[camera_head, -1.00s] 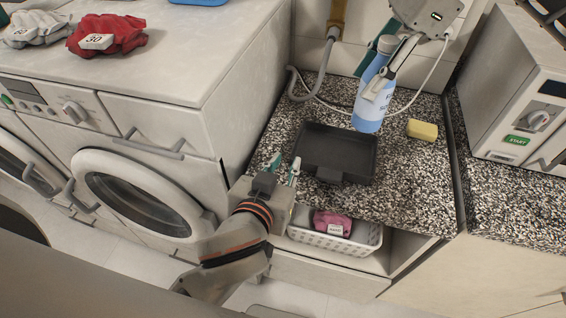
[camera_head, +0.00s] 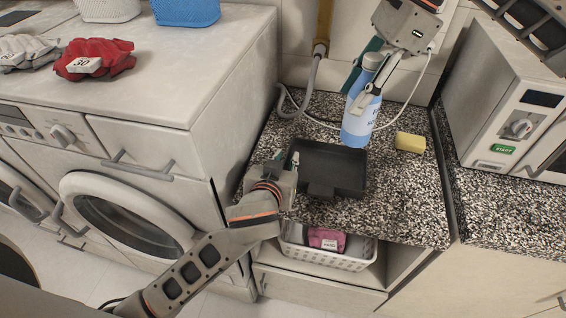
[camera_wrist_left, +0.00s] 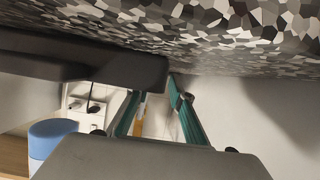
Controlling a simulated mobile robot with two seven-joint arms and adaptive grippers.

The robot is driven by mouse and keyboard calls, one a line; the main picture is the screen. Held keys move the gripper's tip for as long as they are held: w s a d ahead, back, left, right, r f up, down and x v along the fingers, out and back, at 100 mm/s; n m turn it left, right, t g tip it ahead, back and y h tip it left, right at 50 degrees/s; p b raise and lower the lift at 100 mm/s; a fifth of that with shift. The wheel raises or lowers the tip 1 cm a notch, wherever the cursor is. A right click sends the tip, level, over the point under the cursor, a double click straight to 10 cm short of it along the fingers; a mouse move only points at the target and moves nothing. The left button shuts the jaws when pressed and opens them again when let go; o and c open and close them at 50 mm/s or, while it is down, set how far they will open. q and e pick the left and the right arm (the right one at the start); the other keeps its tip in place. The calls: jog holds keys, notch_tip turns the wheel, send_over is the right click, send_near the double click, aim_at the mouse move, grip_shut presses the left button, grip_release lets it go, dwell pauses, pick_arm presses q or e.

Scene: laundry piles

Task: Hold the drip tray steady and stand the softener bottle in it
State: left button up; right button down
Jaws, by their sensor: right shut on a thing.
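The black drip tray (camera_head: 328,168) lies flat on the speckled counter. The light blue softener bottle (camera_head: 358,128) hangs nearly upright, slightly tilted, at the tray's back right edge in the head view; its exact height is unclear. My right gripper (camera_head: 365,92) is shut on the bottle's upper part from above. My left gripper (camera_head: 290,162) is at the tray's left side. In the left wrist view its green fingers (camera_wrist_left: 154,92) stand apart, close to the end of the tray (camera_wrist_left: 110,62); contact with the tray cannot be told.
A yellow sponge (camera_head: 410,142) lies right of the tray on the counter (camera_head: 400,205). A microwave-like appliance (camera_head: 510,110) stands at the right. A grey hose (camera_head: 296,105) and white cable run behind. A white basket (camera_head: 328,260) sits below the counter. Washing machines (camera_head: 130,190) are at the left.

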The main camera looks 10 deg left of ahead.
aim_at(346, 139)
pick_arm(q)
jog(key=shift+w, duration=0.1)
jog(key=shift+c, duration=0.5)
pick_arm(e)
jog(key=shift+r, duration=0.1)
pick_arm(q)
grip_shut()
pick_arm(e)
jog(key=shift+f+n, duration=0.4)
jog(key=shift+f, duration=0.35)
jog(key=shift+s+f, duration=0.1)
jog(key=shift+f, duration=5.15)
jog(key=c, duration=1.2)
grip_release()
jog(key=shift+f, duration=0.1)
jog(key=shift+c, duration=0.2)
